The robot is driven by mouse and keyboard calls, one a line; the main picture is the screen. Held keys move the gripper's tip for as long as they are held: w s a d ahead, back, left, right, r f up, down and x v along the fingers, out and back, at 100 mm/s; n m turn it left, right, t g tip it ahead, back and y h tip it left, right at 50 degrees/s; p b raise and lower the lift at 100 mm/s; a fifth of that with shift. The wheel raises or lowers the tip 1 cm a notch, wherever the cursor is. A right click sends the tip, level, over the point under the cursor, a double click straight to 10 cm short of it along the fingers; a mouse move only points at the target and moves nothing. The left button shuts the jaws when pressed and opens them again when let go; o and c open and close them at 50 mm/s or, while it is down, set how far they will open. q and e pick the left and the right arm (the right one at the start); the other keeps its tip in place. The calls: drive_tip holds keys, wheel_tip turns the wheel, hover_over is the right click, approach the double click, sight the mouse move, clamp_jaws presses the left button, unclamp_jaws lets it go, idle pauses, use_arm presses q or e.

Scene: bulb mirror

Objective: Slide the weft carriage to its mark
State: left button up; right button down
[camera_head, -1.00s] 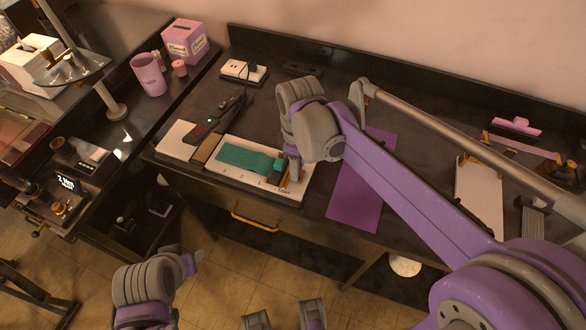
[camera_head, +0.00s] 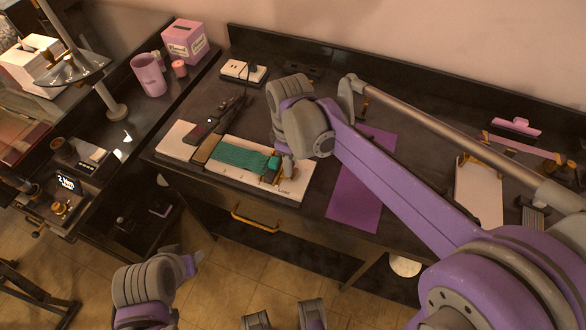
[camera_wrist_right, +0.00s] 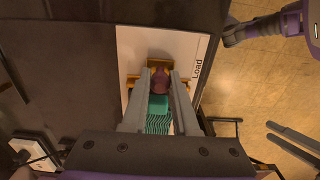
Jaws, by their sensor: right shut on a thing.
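The weft carriage, with a teal block (camera_wrist_right: 158,105) and a dark red knob (camera_wrist_right: 160,82), sits on the white board (camera_head: 232,178) on the dark bench. My right gripper (camera_wrist_right: 159,76) is shut on the knob, a finger on each side. In the head view the right gripper (camera_head: 288,167) hides part of the carriage. A ribbed teal strip (camera_head: 238,156) runs left from the carriage along the board. An orange bracket lies around the knob; "Load" is printed on the board's edge. My left gripper (camera_head: 190,263) hangs low in front of the bench, its fingers unclear.
A dark tool with a cable (camera_head: 229,115) and a power strip (camera_head: 244,71) lie behind the board. A purple sheet (camera_head: 354,198) lies to its right. A pink mug (camera_head: 149,75) and a tissue box (camera_head: 186,41) stand at the left.

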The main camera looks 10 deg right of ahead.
drive_tip(key=shift+w+a, duration=0.65)
drive_tip(key=shift+a, duration=0.3)
drive_tip(key=shift+w+a, duration=0.6)
drive_tip(key=shift+a, duration=0.3)
drive_tip(key=shift+w+a, duration=0.65)
drive_tip(key=shift+a, duration=0.3)
drive_tip(key=shift+w+a+p, duration=0.25)
drive_tip(key=shift+w+a, duration=0.5)
drive_tip(key=shift+a, duration=0.35)
drive_tip(key=shift+w+a+p, duration=0.25)
drive_tip(key=shift+w+a, duration=0.55)
drive_tip(key=shift+a, duration=0.35)
drive_tip(key=shift+w+a+p, duration=0.25)
drive_tip(key=shift+w+a, duration=0.5)
drive_tip(key=shift+a, duration=0.35)
use_arm(q)
drive_tip(key=shift+w+r, duration=0.15)
drive_tip(key=shift+r, duration=0.65)
use_arm(e)
drive_tip(key=shift+c, duration=2.4)
unclamp_jaws()
drive_tip(key=shift+r, duration=0.1)
